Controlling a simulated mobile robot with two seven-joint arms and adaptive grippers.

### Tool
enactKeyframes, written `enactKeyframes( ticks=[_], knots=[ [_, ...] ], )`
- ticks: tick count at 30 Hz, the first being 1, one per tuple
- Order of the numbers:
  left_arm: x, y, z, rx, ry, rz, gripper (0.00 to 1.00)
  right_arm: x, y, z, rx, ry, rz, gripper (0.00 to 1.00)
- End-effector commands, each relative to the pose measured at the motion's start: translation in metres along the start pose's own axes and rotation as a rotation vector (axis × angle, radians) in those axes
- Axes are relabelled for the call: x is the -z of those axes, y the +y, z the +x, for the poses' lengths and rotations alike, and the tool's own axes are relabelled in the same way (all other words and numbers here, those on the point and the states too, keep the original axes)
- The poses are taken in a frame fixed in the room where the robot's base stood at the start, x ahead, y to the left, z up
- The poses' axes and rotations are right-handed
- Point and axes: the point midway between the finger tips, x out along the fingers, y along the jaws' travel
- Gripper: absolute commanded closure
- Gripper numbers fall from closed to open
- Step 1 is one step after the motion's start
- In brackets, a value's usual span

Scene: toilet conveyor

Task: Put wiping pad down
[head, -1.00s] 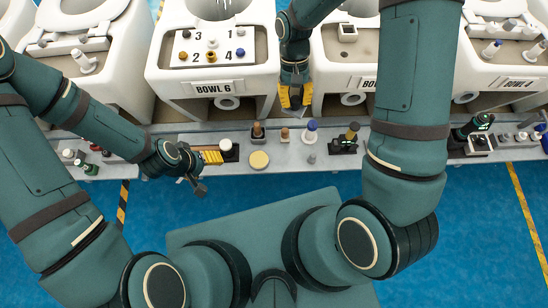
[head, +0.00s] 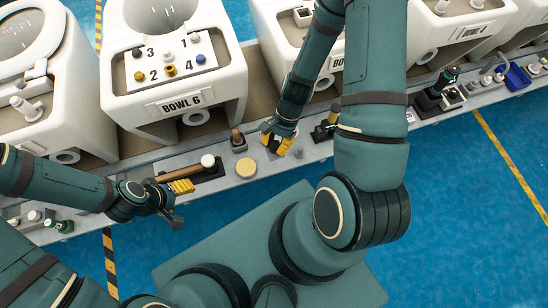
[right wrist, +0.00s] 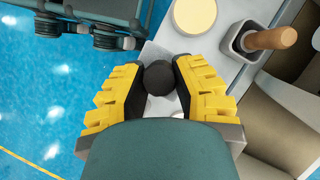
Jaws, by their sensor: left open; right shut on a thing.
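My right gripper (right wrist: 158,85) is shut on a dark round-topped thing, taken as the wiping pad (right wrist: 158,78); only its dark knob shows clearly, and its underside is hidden. In the head view my right gripper (head: 278,144) is low over the grey shelf (head: 225,182), just right of a pale yellow disc (head: 246,167). I cannot tell whether the held thing touches the shelf. My left gripper (head: 179,202) is open and empty at the shelf's front edge, near a wooden-handled tool with a white end (head: 207,161).
A wooden-handled thing (head: 237,140) stands in a square grey holder behind the disc. A small grey piece (head: 298,152) is right of my right gripper. Toilet bowl 6 (head: 175,100) is behind the shelf. A blue container (head: 515,77) is far right. Blue floor lies in front.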

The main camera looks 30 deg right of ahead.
Motion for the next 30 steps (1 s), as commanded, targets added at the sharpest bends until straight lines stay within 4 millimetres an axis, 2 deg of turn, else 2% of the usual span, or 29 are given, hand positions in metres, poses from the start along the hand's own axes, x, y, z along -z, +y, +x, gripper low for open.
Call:
enactKeyframes(
  ticks=[1,6,14,19,30],
  knots=[
    [0.000,-0.002,0.005,0.000,0.001,0.000,0.35,0.005,0.001,0.012,-0.001,-0.003,0.003,1.00],
    [0.001,-0.005,0.013,0.000,0.005,0.001,0.35,0.018,0.001,0.037,-0.001,-0.002,0.002,1.00],
    [0.002,-0.006,0.017,0.000,0.008,0.001,0.35,0.027,0.001,0.054,-0.001,-0.002,-0.001,1.00],
    [0.003,-0.009,0.024,0.001,0.012,0.002,0.35,0.038,0.002,0.076,-0.002,-0.003,-0.001,1.00],
    [0.003,-0.009,0.025,0.001,0.013,0.002,0.35,0.041,0.001,0.081,-0.001,-0.001,-0.002,1.00]
  ],
)
